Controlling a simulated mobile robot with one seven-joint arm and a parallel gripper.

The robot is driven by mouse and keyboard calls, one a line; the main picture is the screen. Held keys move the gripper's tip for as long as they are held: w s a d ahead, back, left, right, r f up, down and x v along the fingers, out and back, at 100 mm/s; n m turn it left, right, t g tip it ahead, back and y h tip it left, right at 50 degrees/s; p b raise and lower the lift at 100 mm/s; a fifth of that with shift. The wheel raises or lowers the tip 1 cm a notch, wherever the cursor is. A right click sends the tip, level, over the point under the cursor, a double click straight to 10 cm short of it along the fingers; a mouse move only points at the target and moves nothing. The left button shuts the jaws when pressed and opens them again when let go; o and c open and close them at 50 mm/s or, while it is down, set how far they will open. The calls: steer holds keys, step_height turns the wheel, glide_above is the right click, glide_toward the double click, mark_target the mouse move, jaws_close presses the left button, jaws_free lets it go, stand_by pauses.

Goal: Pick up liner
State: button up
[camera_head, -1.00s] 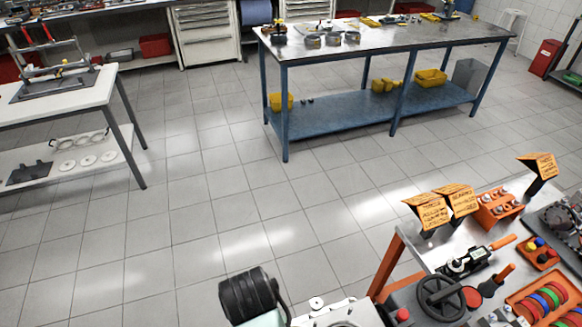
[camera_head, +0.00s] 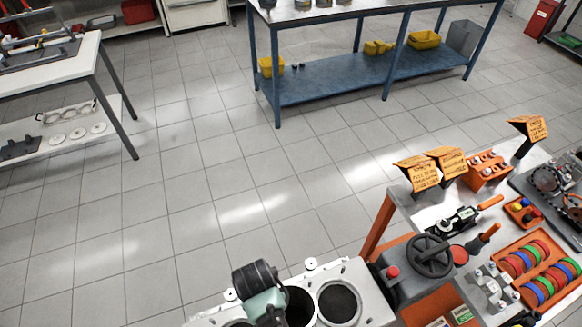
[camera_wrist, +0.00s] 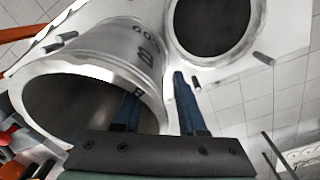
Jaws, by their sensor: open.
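The liner (camera_wrist: 125,55) is a shiny grey metal cylinder in the wrist view, with dark markings on its outer wall and its open end toward the camera. It stands out from the pale engine block (camera_head: 372,292). My gripper (camera_wrist: 155,88) is open at the liner's rim. One blue finger appears to be over or inside the dark mouth, the other outside the wall. I cannot tell whether either touches. In the head view my gripper's dark wrist (camera_head: 256,280) is over the block at bottom centre and hides its fingers and the liner.
An open bore (camera_head: 338,302) is beside my gripper, and small studs rise from the block. A grey handwheel (camera_head: 429,256) is close on the right, with orange trays (camera_head: 543,262) and orange signs (camera_head: 420,172) beyond. Open tiled floor lies behind the block.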

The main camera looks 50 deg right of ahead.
jaws_close()
stand_by(1.4)
